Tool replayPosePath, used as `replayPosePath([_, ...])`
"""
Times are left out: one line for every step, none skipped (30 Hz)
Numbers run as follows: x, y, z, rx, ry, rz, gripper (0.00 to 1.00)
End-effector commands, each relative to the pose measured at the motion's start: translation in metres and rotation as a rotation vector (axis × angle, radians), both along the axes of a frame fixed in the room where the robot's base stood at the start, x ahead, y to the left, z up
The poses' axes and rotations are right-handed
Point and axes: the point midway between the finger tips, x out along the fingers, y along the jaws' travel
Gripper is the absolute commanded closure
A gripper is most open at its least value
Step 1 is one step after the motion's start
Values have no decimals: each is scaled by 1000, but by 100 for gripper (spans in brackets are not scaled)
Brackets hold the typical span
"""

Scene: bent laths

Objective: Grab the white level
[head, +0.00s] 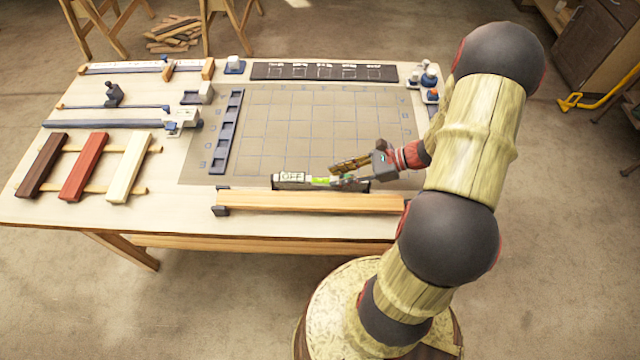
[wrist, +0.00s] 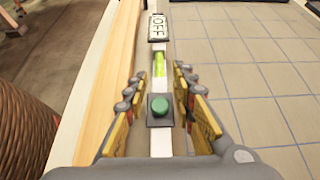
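The white level (head: 307,181) lies along the near edge of the grid mat in the head view, just behind a long wooden lath. It has a green vial, an "OFF" display and, in the wrist view, a green button on a dark patch. In the wrist view the level (wrist: 161,142) runs lengthwise between my fingers. My gripper (head: 342,170) is over the level's right part. In the wrist view my gripper (wrist: 162,80) is open, one finger on each side of the level, with gaps visible. Whether the fingertips reach below its top is unclear.
The wooden lath (head: 310,201) lies close beside the level, on dark end blocks. The grid mat (head: 300,125) is mostly clear. A dark slotted rack (head: 227,132) stands on its left. Brown, red and cream boards (head: 84,167) lie at the table's left.

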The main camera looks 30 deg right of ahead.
Motion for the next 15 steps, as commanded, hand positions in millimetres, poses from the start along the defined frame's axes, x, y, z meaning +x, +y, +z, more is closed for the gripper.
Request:
replayPosePath([3,4,-2,-1,-1,2,74])
replayPosePath([4,6,-3,-2,-1,1,74])
replayPosePath([5,7,-4,-1,0,0,74])
replayPosePath([5,8,-4,-1,0,0,74])
replayPosePath([6,9,-5,-2,0,0,74])
replayPosePath([7,11,-6,-2,0,2,74])
replayPosePath([8,13,-8,-2,0,3,74])
replayPosePath([10,16,-10,-1,0,3,74])
replayPosePath([13,20,-12,-1,1,2,74])
replayPosePath([14,23,-15,-1,1,3,74])
replayPosePath([17,27,-17,1,1,4,74])
replayPosePath([20,31,-20,0,0,3,74])
replayPosePath([22,34,-22,-1,1,3,74])
replayPosePath([24,37,-24,-1,1,3,74])
replayPosePath([26,39,-26,-1,1,2,74])
